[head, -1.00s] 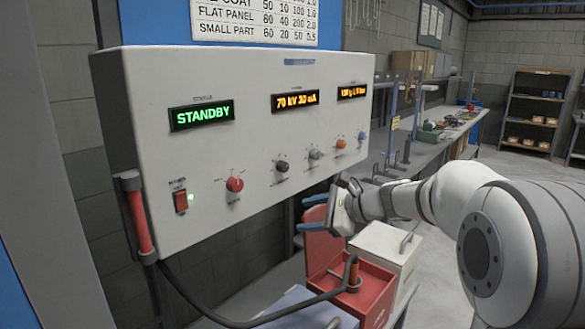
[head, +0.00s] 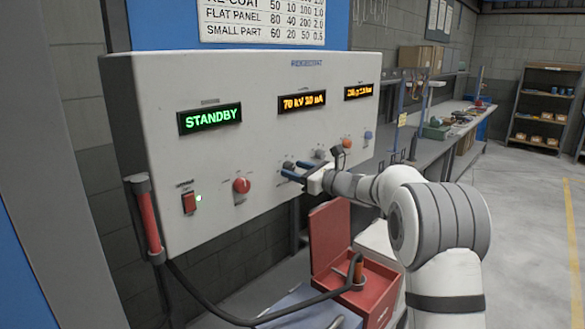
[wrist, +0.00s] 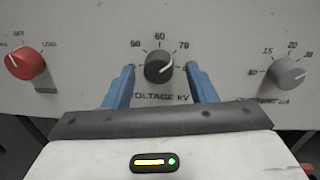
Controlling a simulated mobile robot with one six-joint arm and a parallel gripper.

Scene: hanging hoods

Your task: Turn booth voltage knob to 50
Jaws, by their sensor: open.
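The dark voltage knob (wrist: 158,66) is on the white panel in the wrist view, above the label VOLTAGE kV. Its white mark points up and right, toward 70. Marks 50, 60 and 70 show on its scale; the scale's lower ends are partly hidden by the fingers. My gripper (wrist: 160,69) is open, with one blue finger on each side of the knob. Gaps show between the fingers and the knob. In the head view my gripper (head: 291,172) is at the panel, beside the dark knob (head: 288,165). The amber display (head: 302,102) reads 70 kV.
A red knob (wrist: 25,62) is left of the voltage knob and a grey current knob (wrist: 286,73) is right. The green display (head: 210,118) reads STANDBY. An open red box (head: 370,292) stands below.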

